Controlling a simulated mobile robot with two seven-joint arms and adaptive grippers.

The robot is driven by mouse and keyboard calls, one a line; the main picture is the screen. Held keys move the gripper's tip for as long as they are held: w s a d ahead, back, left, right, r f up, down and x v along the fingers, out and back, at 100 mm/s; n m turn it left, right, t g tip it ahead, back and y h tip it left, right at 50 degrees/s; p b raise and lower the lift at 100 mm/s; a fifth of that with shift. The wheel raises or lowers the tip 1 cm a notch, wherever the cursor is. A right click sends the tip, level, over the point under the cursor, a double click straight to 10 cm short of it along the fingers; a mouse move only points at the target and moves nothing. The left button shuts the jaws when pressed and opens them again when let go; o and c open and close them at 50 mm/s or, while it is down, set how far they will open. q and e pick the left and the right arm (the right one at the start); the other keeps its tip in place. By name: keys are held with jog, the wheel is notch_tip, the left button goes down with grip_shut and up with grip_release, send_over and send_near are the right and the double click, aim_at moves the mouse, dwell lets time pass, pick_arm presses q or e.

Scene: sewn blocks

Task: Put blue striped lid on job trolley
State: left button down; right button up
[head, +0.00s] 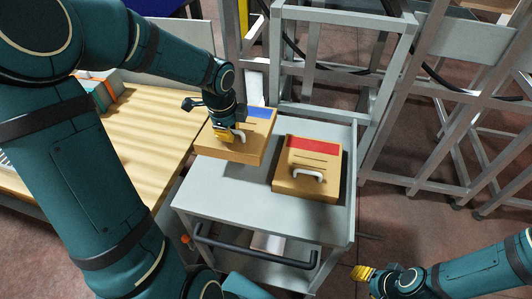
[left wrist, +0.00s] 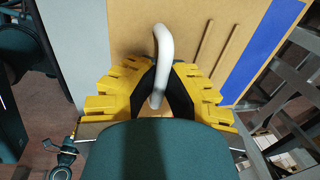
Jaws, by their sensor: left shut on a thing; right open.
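The blue striped lid (head: 258,128) is a tan board with a blue stripe and a white handle, at the left part of the grey job trolley (head: 235,200). My left gripper (head: 226,133) is shut on its handle. In the left wrist view, the yellow fingers (left wrist: 158,95) close around the white handle (left wrist: 162,50), with the blue stripe (left wrist: 262,48) to the right. I cannot tell whether the lid touches the trolley top or hangs just above it. My right gripper (head: 363,273) is open and empty at the lower right, away from the trolley.
A red striped lid (head: 305,170) with a white handle lies on the trolley's right part. A wooden table (head: 130,150) stands to the left. Grey metal frames (head: 440,130) stand behind and to the right. The trolley top's front is bare, with a dark push bar (head: 255,252) below it.

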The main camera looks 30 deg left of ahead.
pick_arm(q)
jog(key=shift+f+b, duration=1.4)
jog(key=shift+f, duration=3.35)
jog(key=shift+r, duration=0.15)
jog(key=c, duration=1.1)
grip_release()
jog(key=shift+c, duration=0.2)
jog(key=r+p, duration=0.1)
jog(key=r, duration=0.3)
jog(key=s+r+p, duration=0.1)
jog(key=r, duration=0.3)
jog(key=s+r+p, duration=0.1)
jog(key=r, duration=0.2)
jog(key=shift+s+d+r+p, duration=0.1)
jog(key=shift+d+r+p, duration=0.25)
jog(key=shift+r, duration=0.05)
